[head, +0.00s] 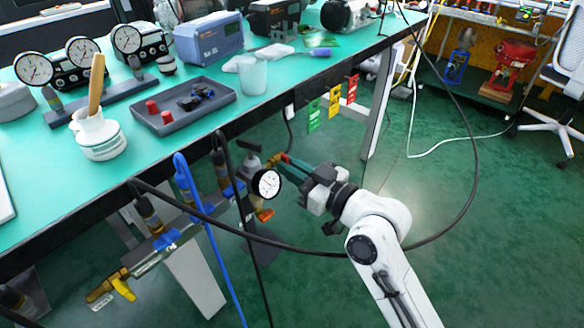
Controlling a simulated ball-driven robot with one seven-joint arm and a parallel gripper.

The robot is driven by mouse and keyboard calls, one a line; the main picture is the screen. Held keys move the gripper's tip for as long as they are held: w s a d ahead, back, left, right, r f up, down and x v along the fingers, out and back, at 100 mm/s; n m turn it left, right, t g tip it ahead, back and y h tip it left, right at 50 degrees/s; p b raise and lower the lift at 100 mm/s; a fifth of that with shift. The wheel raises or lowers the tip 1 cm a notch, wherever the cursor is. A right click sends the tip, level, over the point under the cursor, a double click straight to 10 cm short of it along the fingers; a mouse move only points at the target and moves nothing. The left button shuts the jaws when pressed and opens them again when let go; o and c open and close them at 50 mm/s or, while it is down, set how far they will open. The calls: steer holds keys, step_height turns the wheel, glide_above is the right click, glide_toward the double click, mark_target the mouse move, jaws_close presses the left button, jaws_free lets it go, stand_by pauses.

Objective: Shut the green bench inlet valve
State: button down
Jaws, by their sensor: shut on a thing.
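The green valve handle (295,166) is a teal-green lever beside a brass fitting at the right end of the pipe assembly under the bench edge. My gripper (308,181) comes in from the right and is shut on this lever. The fingers hide the lever's outer end. A round white-faced gauge (266,184) sits just left of my gripper. The exact angle of the lever to the pipe is hard to tell.
An orange handle (264,215) is below the gauge, and a yellow handle (123,289) is at lower left. Black and blue hoses (209,233) hang across the pipework. Coloured tags (335,101) hang from the bench edge (262,105). Green floor (480,210) is clear to the right.

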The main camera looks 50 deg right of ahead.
steer(key=shift+f, duration=0.15)
steer(key=c, duration=1.2)
jaws_free()
steer(key=shift+s, duration=0.1)
steer(key=s+p, duration=0.1)
steer(key=s, duration=0.9)
steer(key=shift+s+p, duration=0.3)
steer(key=shift+p, duration=0.1)
